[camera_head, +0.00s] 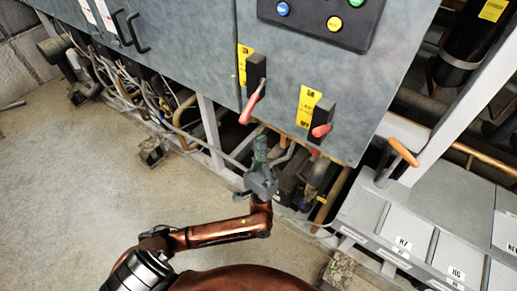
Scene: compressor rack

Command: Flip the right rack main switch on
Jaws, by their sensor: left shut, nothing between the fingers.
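The grey cabinet carries two black switches with red handles. The right switch (323,114) sits beside a yellow label (305,121), and its red handle (321,130) sticks out near the switch's lower end. The left switch (256,72) has a longer red handle (252,104) slanting down and left. My left gripper (260,146) is shut and empty, pointing up the picture. It is just below the cabinet's lower edge, under the left switch and down-left of the right handle, apart from both in the picture. My right gripper is out of view.
A black button panel (322,18) is above the switches. Pipes and cables (181,118) run under the cabinet. Grey labelled boxes (420,228) and an orange-handled lever (403,152) stand at the right. The floor (90,200) at the left is clear.

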